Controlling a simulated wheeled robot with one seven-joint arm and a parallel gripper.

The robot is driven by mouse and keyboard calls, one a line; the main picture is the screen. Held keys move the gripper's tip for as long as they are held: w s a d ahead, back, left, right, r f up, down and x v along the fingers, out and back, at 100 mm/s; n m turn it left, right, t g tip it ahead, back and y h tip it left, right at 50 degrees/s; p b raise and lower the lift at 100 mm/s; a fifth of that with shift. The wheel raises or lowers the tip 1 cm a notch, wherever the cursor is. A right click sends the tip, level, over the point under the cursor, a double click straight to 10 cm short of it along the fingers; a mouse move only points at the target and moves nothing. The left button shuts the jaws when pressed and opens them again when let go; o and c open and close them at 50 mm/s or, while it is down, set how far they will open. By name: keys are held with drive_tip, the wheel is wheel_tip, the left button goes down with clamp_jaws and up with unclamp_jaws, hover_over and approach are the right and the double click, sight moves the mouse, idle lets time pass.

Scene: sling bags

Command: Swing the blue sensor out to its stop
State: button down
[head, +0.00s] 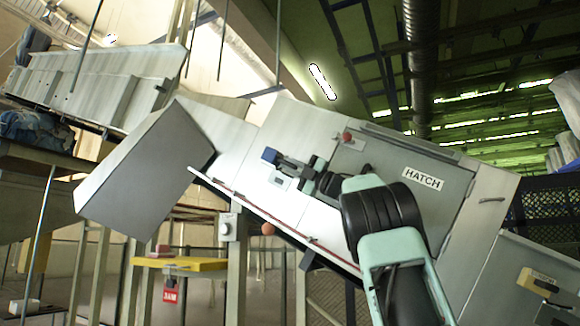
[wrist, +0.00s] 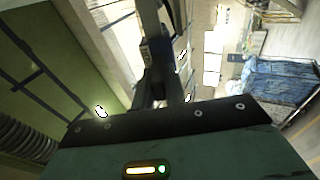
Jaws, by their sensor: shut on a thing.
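The blue sensor (head: 269,155) shows in the head view on the sloping pale machine, left of the hatch panel. Its blue end points left, and a dark part runs from it to my gripper (head: 307,176). My gripper is shut on the blue sensor at the dark part's right end. The exact contact is small and partly hidden by my fingers. In the wrist view my gripper (wrist: 162,92) shows dark fingers at the middle, with a blue-grey piece (wrist: 155,48) just beyond them. The sensor's pivot and its stop cannot be made out.
The grey hatch panel (head: 405,190) with a red knob (head: 347,137) lies close behind my arm. A red-edged rail (head: 270,222) runs along the machine below the sensor. A yellow-topped stand (head: 180,264) is lower left. A yellow-handled fitting (head: 537,282) is at right.

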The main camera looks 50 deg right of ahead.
drive_tip(key=c, duration=1.4)
unclamp_jaws()
drive_tip(key=shift+c, duration=0.2)
